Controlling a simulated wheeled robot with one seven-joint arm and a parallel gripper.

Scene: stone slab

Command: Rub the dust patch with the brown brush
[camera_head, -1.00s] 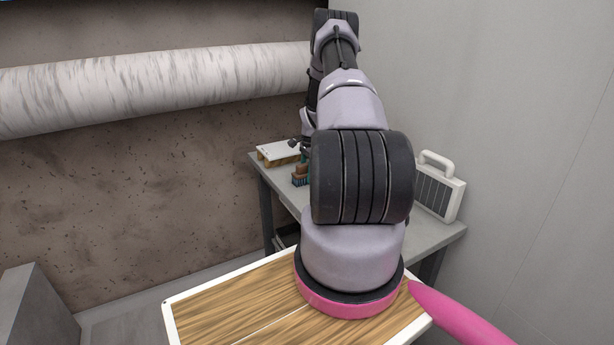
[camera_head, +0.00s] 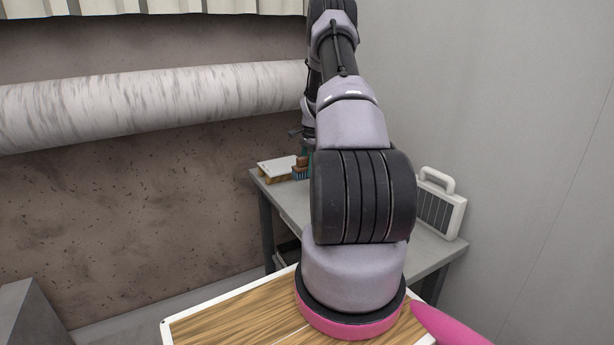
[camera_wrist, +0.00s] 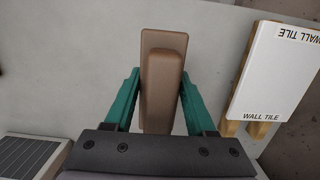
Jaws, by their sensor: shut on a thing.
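The brown brush (camera_wrist: 163,84) is between the teal fingers of my gripper (camera_wrist: 160,76) in the wrist view, and the gripper is shut on it. The wrist view shows the brush's brown top, with the grey slab surface behind it. Whether the bristles touch the slab cannot be told. My arm hides most of the gripper in the head view. No dust patch can be made out in either view.
A white wall tile (camera_head: 277,169) lies on wooden strips at the slab's far left; it also shows in the wrist view (camera_wrist: 275,75). A white panel with a handle (camera_head: 440,203) stands at the right of the grey slab table (camera_head: 290,200). Walls close off the back and right.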

